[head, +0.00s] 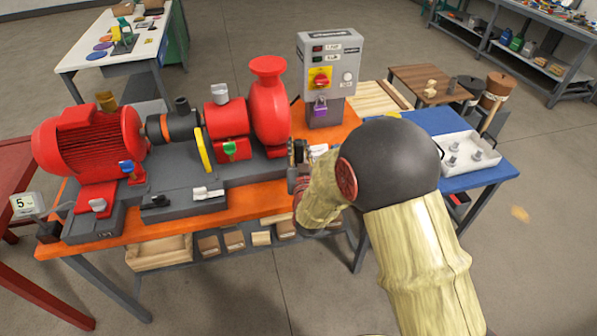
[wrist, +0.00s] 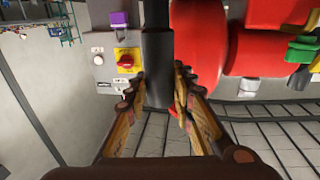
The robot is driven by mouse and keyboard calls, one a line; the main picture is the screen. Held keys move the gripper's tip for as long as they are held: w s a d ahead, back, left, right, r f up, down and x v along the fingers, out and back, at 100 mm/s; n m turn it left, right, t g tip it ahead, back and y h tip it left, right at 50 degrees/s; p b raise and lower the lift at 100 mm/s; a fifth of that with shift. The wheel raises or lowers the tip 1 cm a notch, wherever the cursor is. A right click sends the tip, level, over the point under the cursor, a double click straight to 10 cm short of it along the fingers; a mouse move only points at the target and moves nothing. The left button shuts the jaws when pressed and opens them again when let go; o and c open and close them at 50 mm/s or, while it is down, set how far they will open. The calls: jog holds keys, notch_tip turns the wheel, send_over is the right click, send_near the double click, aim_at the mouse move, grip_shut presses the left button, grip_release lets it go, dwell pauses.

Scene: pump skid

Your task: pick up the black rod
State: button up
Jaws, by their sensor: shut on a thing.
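The black rod (wrist: 158,45) stands out in the wrist view as a dark, straight cylinder running from the top edge down between my fingers. My gripper (wrist: 160,84) is shut on the rod, with one finger on each side of it. In the head view my gripper (head: 299,168) is just right of the red pump, in front of the grey control box. There my wrist and arm cover much of that area, and I cannot make out the rod clearly.
The red pump (head: 268,105) and red motor (head: 88,145) sit on the orange bench, close left of my gripper. The control box (head: 327,65) with a purple padlock stands behind. A white tray (head: 486,158) lies on the blue table at right. Open floor is at lower right.

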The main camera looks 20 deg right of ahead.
grip_shut()
jog(key=shift+r, duration=0.15)
dwell(0.6)
